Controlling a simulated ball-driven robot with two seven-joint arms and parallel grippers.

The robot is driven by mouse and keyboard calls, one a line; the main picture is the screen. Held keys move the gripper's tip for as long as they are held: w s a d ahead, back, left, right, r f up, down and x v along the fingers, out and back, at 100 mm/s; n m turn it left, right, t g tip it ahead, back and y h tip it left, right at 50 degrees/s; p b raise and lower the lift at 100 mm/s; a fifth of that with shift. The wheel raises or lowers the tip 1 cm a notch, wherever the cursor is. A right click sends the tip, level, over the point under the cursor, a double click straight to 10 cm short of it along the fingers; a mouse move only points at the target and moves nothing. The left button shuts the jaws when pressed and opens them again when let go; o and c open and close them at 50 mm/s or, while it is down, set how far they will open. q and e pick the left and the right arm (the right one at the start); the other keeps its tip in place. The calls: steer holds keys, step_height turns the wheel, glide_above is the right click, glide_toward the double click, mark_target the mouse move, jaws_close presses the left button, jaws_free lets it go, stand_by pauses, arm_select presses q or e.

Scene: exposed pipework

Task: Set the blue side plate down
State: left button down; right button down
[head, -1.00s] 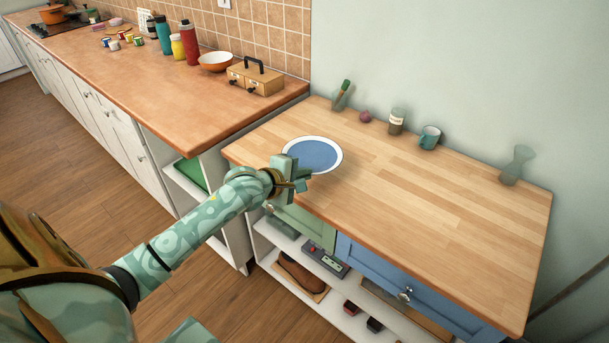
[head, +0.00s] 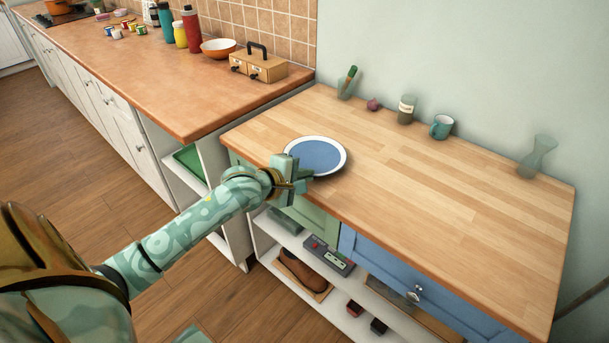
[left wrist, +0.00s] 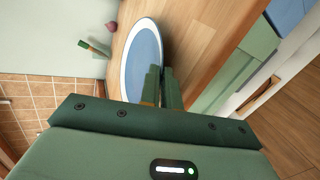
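The blue side plate (head: 316,156), blue with a white rim, is at the left end of the wooden worktop (head: 430,185), near its front edge. My left gripper (head: 301,179) is shut on the plate's near rim. In the left wrist view the plate (left wrist: 143,62) reaches away from the close-set fingers (left wrist: 162,76), its rim at their tips. The plate looks roughly level and very low over the worktop. I cannot tell whether its underside touches the wood. My right gripper is not in view.
Along the wall stand a glass with a green-handled brush (head: 347,82), an onion (head: 374,104), a jar (head: 406,109), a teal mug (head: 441,127) and a glass vase (head: 537,156). The worktop's middle and right are clear. A higher orange counter (head: 150,75) adjoins at left.

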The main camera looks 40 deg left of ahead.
arm_select(q)
steer(key=shift+f, duration=0.5)
